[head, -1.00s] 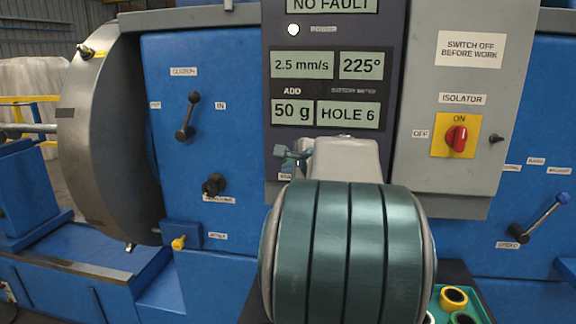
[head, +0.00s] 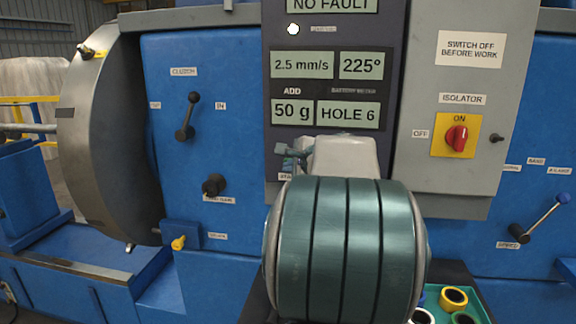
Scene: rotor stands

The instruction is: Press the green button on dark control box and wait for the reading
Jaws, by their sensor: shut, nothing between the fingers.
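The dark control box (head: 281,90) stands upright in the middle of the blue machine. Its displays read "NO FAULT", "2.5 mm/s", "225°", "50 g" and "HOLE 6", and a small white lamp (head: 293,29) is lit. My gripper (head: 284,151) is in front of the box's lower part, its small fingers shut with nothing seen in them. My own arm covers the lower right of the box. The green button is not visible; it may be behind my gripper or arm. I cannot tell whether the fingers touch the box.
A grey isolator cabinet (head: 420,190) with a red switch (head: 457,138) at ON adjoins the box on the right. Clutch lever (head: 187,115) and black knob (head: 214,185) project at left. A green tray (head: 474,299) with coloured rings sits low right.

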